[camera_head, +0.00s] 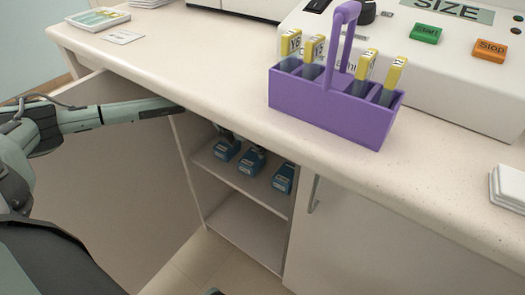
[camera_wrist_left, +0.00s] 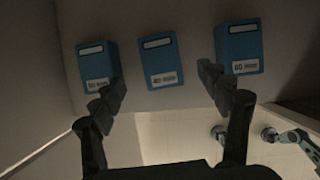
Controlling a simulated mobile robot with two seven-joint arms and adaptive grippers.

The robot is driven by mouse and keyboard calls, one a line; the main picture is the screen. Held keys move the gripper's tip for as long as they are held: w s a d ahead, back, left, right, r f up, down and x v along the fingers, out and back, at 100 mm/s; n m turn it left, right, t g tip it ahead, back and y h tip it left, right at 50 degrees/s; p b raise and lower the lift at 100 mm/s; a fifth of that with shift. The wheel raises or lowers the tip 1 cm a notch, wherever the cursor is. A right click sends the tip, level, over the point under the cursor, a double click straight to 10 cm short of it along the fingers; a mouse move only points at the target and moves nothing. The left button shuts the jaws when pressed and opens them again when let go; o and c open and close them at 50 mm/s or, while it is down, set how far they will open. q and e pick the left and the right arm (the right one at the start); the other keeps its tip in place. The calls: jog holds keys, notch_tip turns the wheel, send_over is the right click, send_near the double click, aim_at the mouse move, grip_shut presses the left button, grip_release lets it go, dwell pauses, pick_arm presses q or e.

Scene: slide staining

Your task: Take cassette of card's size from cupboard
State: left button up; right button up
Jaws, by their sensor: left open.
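Three blue cassettes stand side by side on the cupboard's upper shelf (camera_head: 240,178): a left one (camera_head: 227,151), a middle one (camera_head: 250,161) and a right one (camera_head: 283,178). The left wrist view shows the same row: left (camera_wrist_left: 95,63), middle (camera_wrist_left: 161,61), right (camera_wrist_left: 239,48). Their small number labels are hard to read; the right one looks like 60. My left gripper (camera_wrist_left: 162,80) is open and empty, its fingers spread to either side of the middle cassette, apparently short of it. In the head view its arm passes under the counter edge, hiding most of the gripper.
The cupboard door (camera_head: 130,185) stands open at the left. The counter (camera_head: 215,65) overhangs the shelves and carries a purple rack (camera_head: 330,105) with slides, a machine with buttons (camera_head: 425,34) and a flat white card (camera_head: 122,37). The lower shelf (camera_head: 245,230) is empty where visible.

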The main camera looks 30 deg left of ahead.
aim_at(252, 156)
pick_arm(q)
jog(key=shift+w+a+f, duration=0.15)
jog(key=shift+w+f, duration=0.05)
jog(key=shift+f, duration=0.15)
jog(key=x, duration=0.2)
jog(key=shift+f, duration=0.25)
jog(key=x, duration=0.3)
jog(key=shift+w+d+f+p, duration=0.2)
jog(key=shift+w+f+p, duration=0.05)
jog(key=shift+p, duration=0.05)
jog(key=shift+w+f, duration=0.1)
jog(key=shift+f, duration=0.2)
jog(key=c, duration=1.4)
pick_arm(e)
jog(key=shift+s+f, duration=0.95)
jog(key=shift+s, duration=0.2)
pick_arm(q)
jog(key=shift+r, duration=0.1)
